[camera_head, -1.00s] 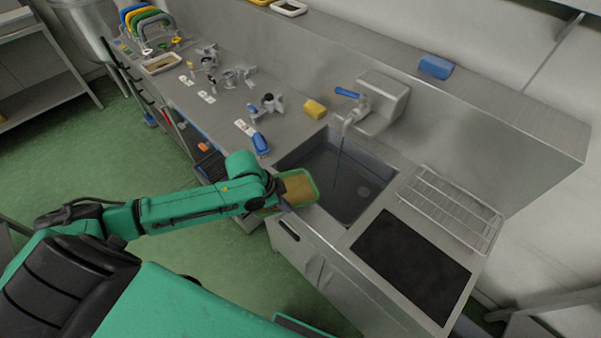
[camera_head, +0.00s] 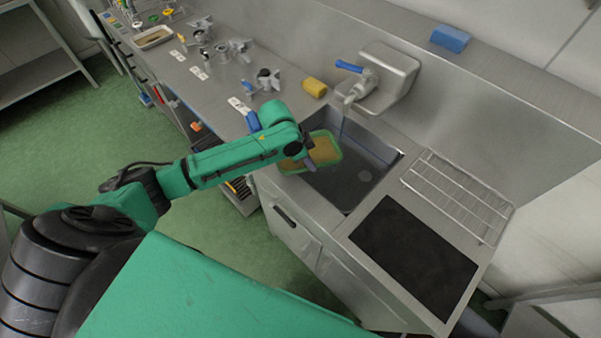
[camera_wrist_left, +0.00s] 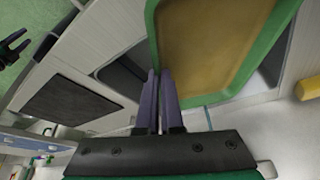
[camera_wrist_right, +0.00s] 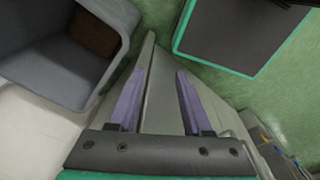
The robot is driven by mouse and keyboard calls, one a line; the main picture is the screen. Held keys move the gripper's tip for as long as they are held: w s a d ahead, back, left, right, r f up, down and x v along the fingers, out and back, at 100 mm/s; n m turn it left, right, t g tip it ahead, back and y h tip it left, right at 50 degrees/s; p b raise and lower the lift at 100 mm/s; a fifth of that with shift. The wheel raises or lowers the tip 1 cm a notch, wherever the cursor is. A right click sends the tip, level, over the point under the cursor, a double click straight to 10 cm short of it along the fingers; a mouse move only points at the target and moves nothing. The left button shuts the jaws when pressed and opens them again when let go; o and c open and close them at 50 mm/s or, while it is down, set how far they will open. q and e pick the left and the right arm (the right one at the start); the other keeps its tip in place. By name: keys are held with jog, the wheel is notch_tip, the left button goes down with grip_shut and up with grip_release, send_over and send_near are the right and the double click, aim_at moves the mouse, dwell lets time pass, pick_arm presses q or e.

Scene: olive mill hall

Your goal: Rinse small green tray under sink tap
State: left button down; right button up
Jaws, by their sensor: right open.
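The small green tray (camera_head: 323,151), with a yellow-brown layer inside, is held over the left part of the sink basin (camera_head: 349,190). My left gripper (camera_head: 309,150) is shut on its rim; the left wrist view shows the fingers (camera_wrist_left: 159,72) close together at the tray's edge (camera_wrist_left: 152,22). The tap (camera_head: 358,92) has a blue lever (camera_head: 348,66) and stands behind the basin. A thin blue stream falls from it, just behind the tray; whether it touches the tray I cannot tell. My right gripper (camera_wrist_right: 158,75) is open and empty, away from the counter.
A yellow sponge (camera_head: 314,87) and a blue object (camera_head: 253,121) lie left of the basin. A wire rack (camera_head: 458,195) and a dark mat (camera_head: 412,258) lie to its right. Metal parts (camera_head: 265,80) stand along the left counter. A grey bin (camera_wrist_right: 60,50) is near my right gripper.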

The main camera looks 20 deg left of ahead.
aim_at(327, 157)
pick_arm(q)
jog(key=w, duration=0.1)
jog(key=w+d+b, duration=0.2)
jog(key=shift+w+f, duration=0.3)
jog(key=shift+f, duration=0.1)
jog(key=shift+w+d, duration=0.3)
jog(key=shift+w, duration=0.35)
pick_arm(e)
jog(key=f, duration=0.1)
jog(key=s+f, duration=0.1)
jog(key=f, duration=0.1)
jog(key=shift+s+f, duration=0.25)
jog(key=shift+w+r, duration=0.1)
jog(key=shift+r, duration=0.05)
pick_arm(q)
jog(key=shift+s+d, duration=0.15)
jog(key=shift+s+d+p, duration=0.2)
jog(key=shift+d+p, duration=0.15)
pick_arm(e)
jog(key=shift+r, duration=0.45)
